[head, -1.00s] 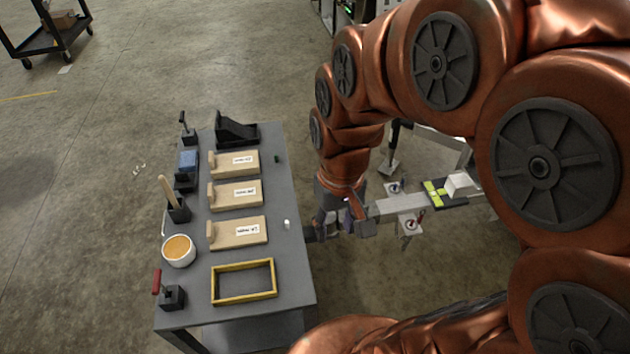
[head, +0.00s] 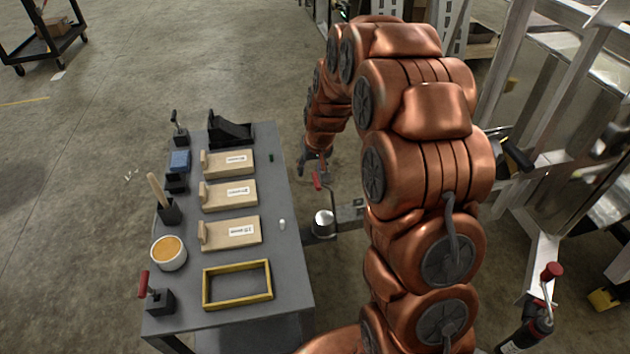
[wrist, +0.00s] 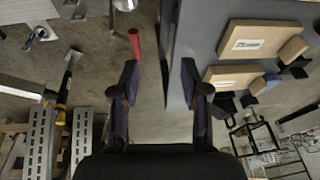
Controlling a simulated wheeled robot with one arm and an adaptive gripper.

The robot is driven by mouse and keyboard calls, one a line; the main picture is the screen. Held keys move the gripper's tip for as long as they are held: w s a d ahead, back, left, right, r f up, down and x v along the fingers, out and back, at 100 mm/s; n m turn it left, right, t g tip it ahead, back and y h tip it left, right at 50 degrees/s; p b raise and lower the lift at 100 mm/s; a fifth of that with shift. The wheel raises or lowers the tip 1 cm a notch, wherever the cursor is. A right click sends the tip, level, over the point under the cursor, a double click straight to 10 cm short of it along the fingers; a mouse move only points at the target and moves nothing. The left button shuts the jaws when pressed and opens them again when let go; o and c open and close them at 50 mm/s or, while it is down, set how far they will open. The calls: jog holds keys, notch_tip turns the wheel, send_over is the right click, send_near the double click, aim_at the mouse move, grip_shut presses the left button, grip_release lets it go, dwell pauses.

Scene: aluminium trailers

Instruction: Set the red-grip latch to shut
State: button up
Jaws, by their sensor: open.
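The red-grip latch (head: 158,297) is a black block with a red-handled lever at the near left corner of the grey table. Its lever stands roughly upright, leaning slightly left. My gripper (wrist: 158,75) is open and empty in the wrist view. In the head view my gripper (head: 316,168) is beyond the table's right edge, well apart from the latch. The latch is not clearly seen in the wrist view.
A red crank handle (wrist: 134,43) is ahead of my gripper. Aluminium trailer frames (head: 590,130) stand at the right.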

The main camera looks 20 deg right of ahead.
jog(key=t+b, duration=0.1)
send_over(315, 176)
jog(key=s, duration=0.3)
jog(key=shift+m+h, duration=0.3)
notch_tip(315, 176, down, 9)
jog(key=shift+w+r, duration=0.15)
jog(key=shift+r, duration=0.05)
jog(key=shift+p+x, duration=0.35)
jog(key=shift+x, duration=3.5)
jog(key=shift+c, duration=0.2)
grip_shut()
